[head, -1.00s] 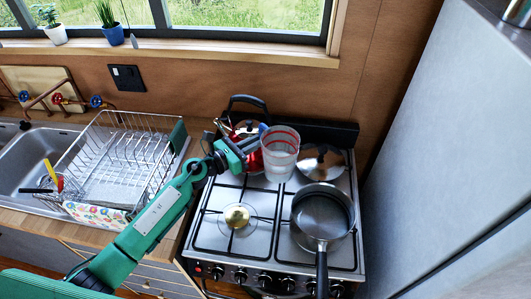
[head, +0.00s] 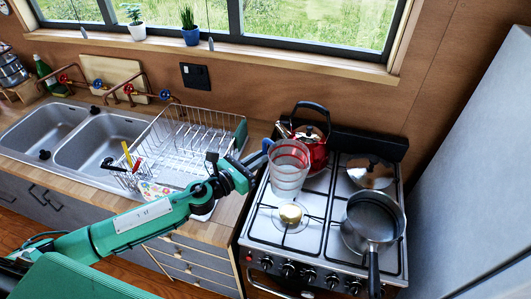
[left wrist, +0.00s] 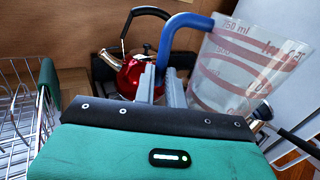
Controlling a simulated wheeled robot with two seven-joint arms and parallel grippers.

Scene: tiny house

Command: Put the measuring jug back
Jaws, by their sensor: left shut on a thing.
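The measuring jug (head: 288,172) is clear with red markings and a blue handle. My left gripper (head: 257,166) is shut on the handle and holds the jug upright, in front of the stove's back left part in the head view. In the left wrist view the jug (left wrist: 245,75) is to the right of my gripper's fingers (left wrist: 162,86), with its blue handle (left wrist: 172,42) between them. The jug's height above the stove is hard to tell. My right gripper is not in view.
A fridge-like grey panel (head: 480,170) closes the right side.

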